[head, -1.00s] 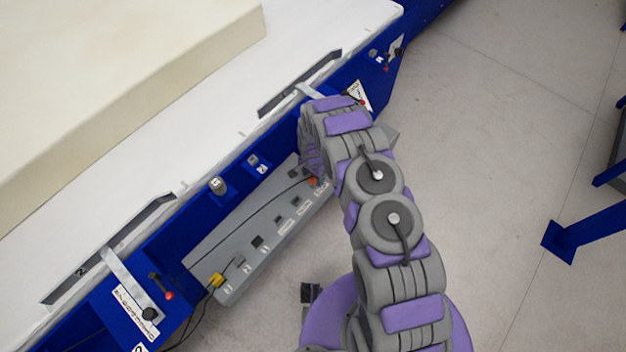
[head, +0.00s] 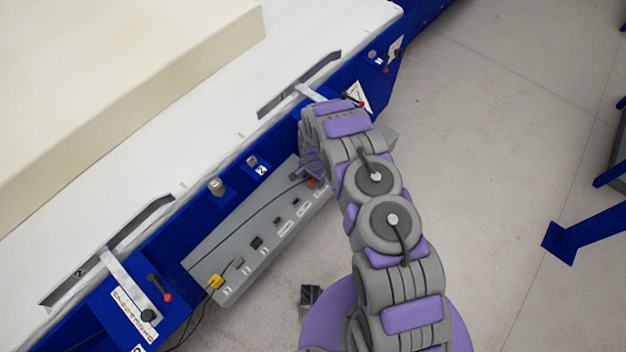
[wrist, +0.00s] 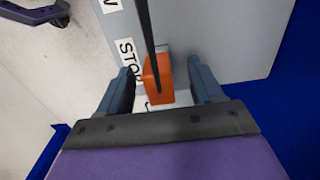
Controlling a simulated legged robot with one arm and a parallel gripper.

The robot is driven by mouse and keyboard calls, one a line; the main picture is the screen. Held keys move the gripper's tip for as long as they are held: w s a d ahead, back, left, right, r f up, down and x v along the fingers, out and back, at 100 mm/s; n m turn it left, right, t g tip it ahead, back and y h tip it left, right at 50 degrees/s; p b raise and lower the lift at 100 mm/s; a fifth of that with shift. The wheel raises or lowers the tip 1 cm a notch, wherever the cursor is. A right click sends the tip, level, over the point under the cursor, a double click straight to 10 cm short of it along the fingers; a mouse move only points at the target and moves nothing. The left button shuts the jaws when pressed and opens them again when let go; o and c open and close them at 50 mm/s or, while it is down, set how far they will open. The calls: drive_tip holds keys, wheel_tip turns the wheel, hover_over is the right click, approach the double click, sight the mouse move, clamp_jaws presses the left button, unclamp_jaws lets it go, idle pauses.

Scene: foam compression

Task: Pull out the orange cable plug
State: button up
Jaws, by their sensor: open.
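The orange cable plug (wrist: 158,82) is in the wrist view, on the grey panel, with a dark cable running up from it. My gripper (wrist: 160,88) is open, with one finger on each side of the plug. Gaps show between the plug and both fingers. In the head view the plug shows as a small orange patch (head: 312,183) at the far end of the grey panel (head: 225,228), partly hidden by my arm. My gripper's fingers are hidden there.
A yellow plug (head: 215,281) sits at the panel's near end. Several dark sockets line the panel. A blue machine frame (head: 140,318) with red-knobbed levers borders it. A large cream foam block (head: 120,80) lies on the white bed. Open floor (head: 490,150) is at right.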

drive_tip(key=shift+c, duration=0.2)
clamp_jaws()
idle(0.6)
drive_tip(key=shift+r, duration=0.15)
drive_tip(key=shift+r+p, duration=0.85)
drive_tip(key=shift+r, duration=2.05)
